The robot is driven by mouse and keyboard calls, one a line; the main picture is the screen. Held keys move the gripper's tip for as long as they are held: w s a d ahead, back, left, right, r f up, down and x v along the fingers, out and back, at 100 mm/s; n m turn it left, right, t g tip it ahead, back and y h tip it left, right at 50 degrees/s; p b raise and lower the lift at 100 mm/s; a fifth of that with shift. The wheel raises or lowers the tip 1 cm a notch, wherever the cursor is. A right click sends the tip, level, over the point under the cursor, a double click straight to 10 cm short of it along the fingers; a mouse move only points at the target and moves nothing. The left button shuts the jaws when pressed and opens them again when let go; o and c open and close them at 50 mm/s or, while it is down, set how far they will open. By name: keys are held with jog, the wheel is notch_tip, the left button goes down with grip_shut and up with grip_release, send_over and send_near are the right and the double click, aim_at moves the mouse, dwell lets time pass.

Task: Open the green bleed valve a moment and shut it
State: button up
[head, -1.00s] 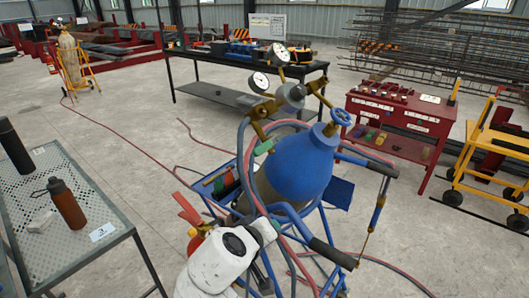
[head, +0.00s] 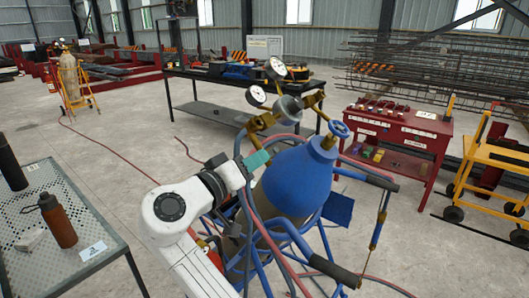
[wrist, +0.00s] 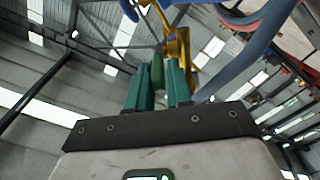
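The green bleed valve (wrist: 157,72) shows as a small green handle below yellow brass fittings in the wrist view. My gripper (wrist: 159,75) has two teal fingers, one on each side of this handle, with a narrow gap between them. Firm contact cannot be made out. In the head view my gripper (head: 257,160) is at the left of the brass manifold (head: 262,122), beside the blue cylinder (head: 298,180), and hides the valve.
Two round gauges (head: 275,68) and a blue handwheel (head: 339,129) sit close by on the fittings. Hoses (head: 262,232) and the blue cart frame surround the cylinder. A perforated table (head: 95,235) stands at left, a red cabinet (head: 398,135) at right.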

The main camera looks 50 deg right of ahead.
jog(key=shift+d, duration=1.95)
jog(key=shift+c, duration=0.2)
grip_shut()
